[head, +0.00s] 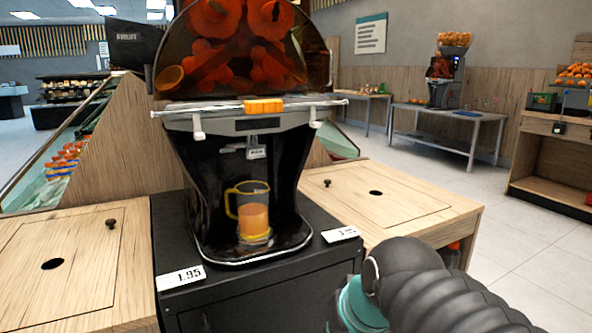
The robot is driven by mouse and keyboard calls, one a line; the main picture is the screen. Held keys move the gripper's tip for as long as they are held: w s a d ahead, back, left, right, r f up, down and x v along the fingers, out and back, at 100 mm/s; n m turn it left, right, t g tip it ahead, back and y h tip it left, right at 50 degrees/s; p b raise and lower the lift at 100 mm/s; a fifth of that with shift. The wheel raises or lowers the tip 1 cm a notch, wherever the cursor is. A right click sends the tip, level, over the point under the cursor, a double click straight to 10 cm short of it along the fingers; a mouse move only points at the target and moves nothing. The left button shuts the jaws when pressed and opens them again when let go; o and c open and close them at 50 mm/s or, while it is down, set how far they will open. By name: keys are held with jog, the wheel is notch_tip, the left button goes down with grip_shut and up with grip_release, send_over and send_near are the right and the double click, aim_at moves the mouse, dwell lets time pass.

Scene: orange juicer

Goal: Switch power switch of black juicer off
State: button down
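The black juicer (290,160) stands on a black cabinet just ahead, left of the picture's middle. Its dark see-through cover shows orange press parts. An orange latch (263,106) sits on its front bar, above a small dark panel (257,124). A grey spout (256,149) hangs below. A yellow-handled jug (254,215) with orange juice stands in the juicer's bay. I cannot make out a power switch on the sides that show. My arm shows at the lower right, in front of the cabinet; my gripper is not in view.
Wooden counters (400,195) flank the black cabinet (290,300) on both sides. Price cards (181,277) lie on its front corners. A second juicer (445,85) stands on a grey table farther back. Open floor lies to the right.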

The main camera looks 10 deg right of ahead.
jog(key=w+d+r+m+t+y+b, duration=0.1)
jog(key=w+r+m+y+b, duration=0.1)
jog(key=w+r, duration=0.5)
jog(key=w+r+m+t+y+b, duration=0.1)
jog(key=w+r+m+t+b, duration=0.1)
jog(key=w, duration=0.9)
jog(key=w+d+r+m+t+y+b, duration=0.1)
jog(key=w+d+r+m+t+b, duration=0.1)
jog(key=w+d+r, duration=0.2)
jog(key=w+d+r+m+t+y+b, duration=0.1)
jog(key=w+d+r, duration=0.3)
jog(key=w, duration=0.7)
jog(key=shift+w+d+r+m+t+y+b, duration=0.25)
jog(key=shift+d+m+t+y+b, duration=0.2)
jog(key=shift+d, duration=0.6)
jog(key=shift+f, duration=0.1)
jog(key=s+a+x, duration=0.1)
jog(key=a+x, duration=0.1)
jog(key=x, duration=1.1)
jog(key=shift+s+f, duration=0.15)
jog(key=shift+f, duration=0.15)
